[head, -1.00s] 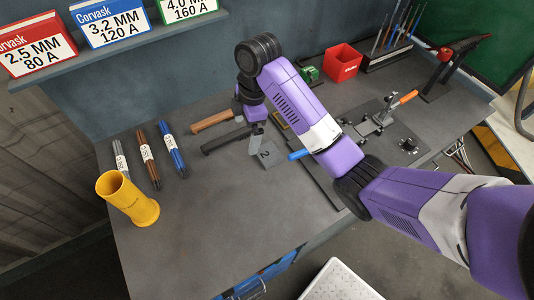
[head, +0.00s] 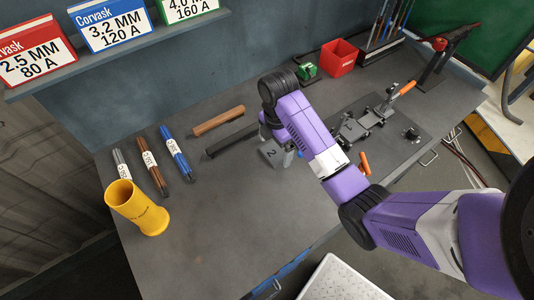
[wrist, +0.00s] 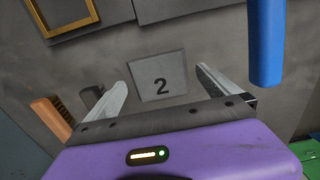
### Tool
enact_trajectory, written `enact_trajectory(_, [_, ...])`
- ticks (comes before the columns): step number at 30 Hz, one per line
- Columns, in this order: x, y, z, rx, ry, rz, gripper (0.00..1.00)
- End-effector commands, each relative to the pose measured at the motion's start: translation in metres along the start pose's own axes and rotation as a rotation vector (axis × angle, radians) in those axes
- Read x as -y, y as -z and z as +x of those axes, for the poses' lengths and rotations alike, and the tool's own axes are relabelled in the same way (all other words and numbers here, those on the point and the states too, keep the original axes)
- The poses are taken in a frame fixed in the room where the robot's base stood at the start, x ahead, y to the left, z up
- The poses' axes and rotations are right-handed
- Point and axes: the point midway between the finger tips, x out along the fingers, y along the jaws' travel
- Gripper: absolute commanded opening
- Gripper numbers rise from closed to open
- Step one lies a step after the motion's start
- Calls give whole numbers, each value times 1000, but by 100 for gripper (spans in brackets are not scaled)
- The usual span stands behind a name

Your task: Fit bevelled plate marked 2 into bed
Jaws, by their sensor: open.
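The bevelled plate marked 2 (head: 269,153) is a grey square lying on the bench, left of my arm's end. My gripper (wrist: 162,78) is open, with one finger to each side of the plate's picture. I cannot tell whether the fingers touch it. A gold-rimmed frame (wrist: 62,24) and a dark flat plate (wrist: 185,7) show at the wrist view's top. I cannot tell which part is the bed.
A blue handle (wrist: 266,45) stands close by on the right. A brown bar (head: 218,121) and a black bar (head: 231,140) lie left of the arm. A clamp fixture (head: 360,127) is to the right, a yellow cup (head: 137,208) to the left.

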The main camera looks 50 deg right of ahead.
Motion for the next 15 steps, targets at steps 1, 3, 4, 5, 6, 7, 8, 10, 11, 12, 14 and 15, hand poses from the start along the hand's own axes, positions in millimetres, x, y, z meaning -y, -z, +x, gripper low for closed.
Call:
enact_trajectory(1, [2, -3, 7, 0, 0, 2, 100])
enact_trajectory(3, [2, -4, 8, 0, 0, 1, 100])
enact_trajectory(4, [3, -4, 9, 0, 0, 1, 100])
enact_trajectory(5, [3, -5, 8, 0, 0, 1, 100])
enact_trajectory(6, [3, -5, 8, 0, 0, 0, 100])
enact_trajectory(7, [3, -5, 8, 0, 0, 0, 100])
enact_trajectory(8, [3, -5, 8, 0, 0, 0, 100])
enact_trajectory(10, [3, -5, 7, 0, 0, 0, 100])
enact_trajectory(11, [3, -4, 7, 0, 0, 0, 100])
enact_trajectory(12, [3, -4, 7, 0, 0, 0, 92])
enact_trajectory(14, [3, -4, 7, 0, 0, 0, 80])
enact_trajectory(15, [3, -4, 7, 0, 0, 0, 72])
